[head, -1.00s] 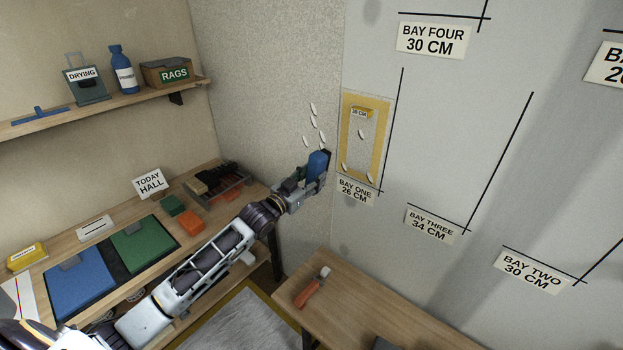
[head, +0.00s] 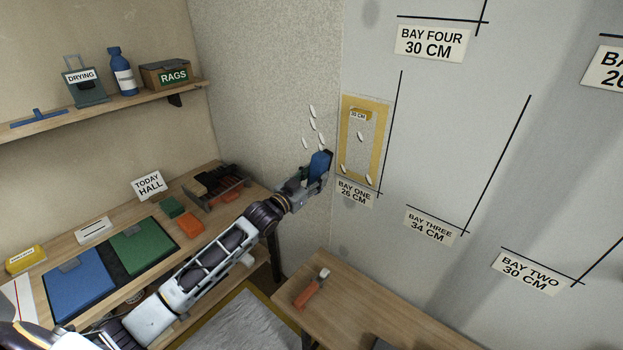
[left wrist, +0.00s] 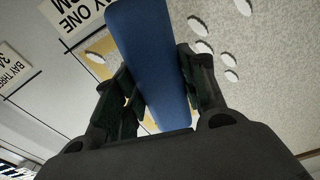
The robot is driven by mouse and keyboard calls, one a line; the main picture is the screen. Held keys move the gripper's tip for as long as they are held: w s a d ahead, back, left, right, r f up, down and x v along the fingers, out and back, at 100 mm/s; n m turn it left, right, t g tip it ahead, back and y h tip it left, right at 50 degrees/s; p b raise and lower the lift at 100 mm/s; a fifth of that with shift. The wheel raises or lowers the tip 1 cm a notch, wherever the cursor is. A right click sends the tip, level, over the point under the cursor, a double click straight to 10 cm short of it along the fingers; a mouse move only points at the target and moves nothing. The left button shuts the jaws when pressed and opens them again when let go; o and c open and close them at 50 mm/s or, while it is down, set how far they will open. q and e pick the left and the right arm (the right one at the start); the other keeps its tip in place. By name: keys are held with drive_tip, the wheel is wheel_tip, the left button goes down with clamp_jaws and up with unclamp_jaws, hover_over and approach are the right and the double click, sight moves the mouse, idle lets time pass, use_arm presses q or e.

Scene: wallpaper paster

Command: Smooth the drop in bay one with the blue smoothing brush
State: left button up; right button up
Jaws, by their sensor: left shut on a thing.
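My left gripper (head: 312,180) is shut on the blue smoothing brush (head: 320,164), just left of the drop. In the left wrist view the brush (left wrist: 150,62) stands between both fingers of the gripper (left wrist: 162,98). The drop (head: 376,140) is a pale panel with a yellow border on the wall, above the BAY ONE 26 CM sign (head: 354,192). My right gripper is out of view.
A wooden bench (head: 375,318) with an orange-handled tool (head: 312,288) stands below the bay. A rack of dark-handled tools (head: 216,186) sits on the left worktable (head: 62,240). A shelf (head: 100,108) runs above it. The wall right of the drop is clear apart from signs and black lines.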

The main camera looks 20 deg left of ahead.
use_arm(q)
drive_tip(key=shift+x, duration=1.4)
drive_tip(key=shift+b+x, duration=0.3)
drive_tip(key=shift+x, duration=0.75)
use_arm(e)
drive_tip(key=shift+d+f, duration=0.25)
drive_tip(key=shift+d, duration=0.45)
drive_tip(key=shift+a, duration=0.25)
use_arm(q)
drive_tip(key=shift+x, duration=1.25)
idle(1.2)
drive_tip(key=shift+f, duration=0.15)
idle(1.5)
drive_tip(key=shift+d, duration=0.1)
drive_tip(key=shift+s+d, duration=0.3)
drive_tip(key=shift+d, duration=0.45)
drive_tip(key=shift+s+d, duration=0.3)
drive_tip(key=shift+d, duration=0.5)
